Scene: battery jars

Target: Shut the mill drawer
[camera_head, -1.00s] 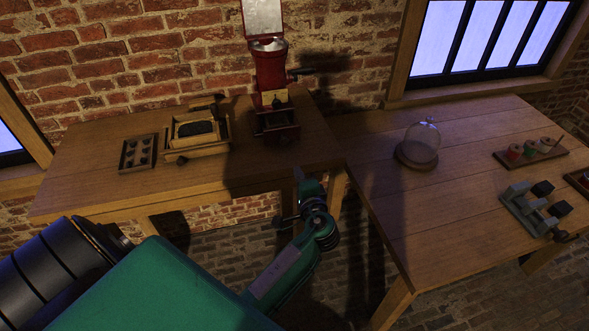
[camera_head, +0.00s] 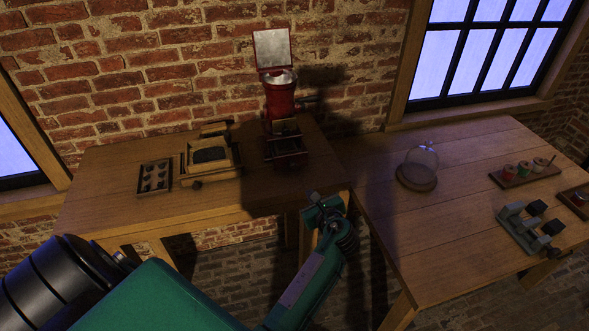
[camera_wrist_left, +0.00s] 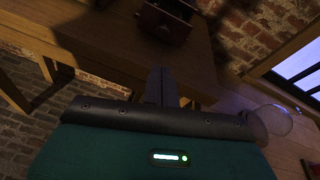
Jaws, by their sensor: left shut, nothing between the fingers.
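The red mill (camera_head: 279,98) stands at the back right of the left table, its pale lid raised above the hopper. The mill drawer (camera_head: 288,159) is low on its front and seems to stick out, but shadow hides how far. In the left wrist view the dark mill base (camera_wrist_left: 163,24) is at the top, beyond my fingers. My left gripper (camera_head: 325,200) is shut and empty. It is in front of the table's front edge, below and right of the drawer in the picture, apart from it. My right gripper is not in view.
A wooden box (camera_head: 210,158) and a small tray with round hollows (camera_head: 155,178) sit left of the mill. On the right table (camera_head: 440,230) are a glass dome (camera_head: 420,168), a spool rack (camera_head: 525,173) and a grey-green device (camera_head: 524,229). The table front before the mill is clear.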

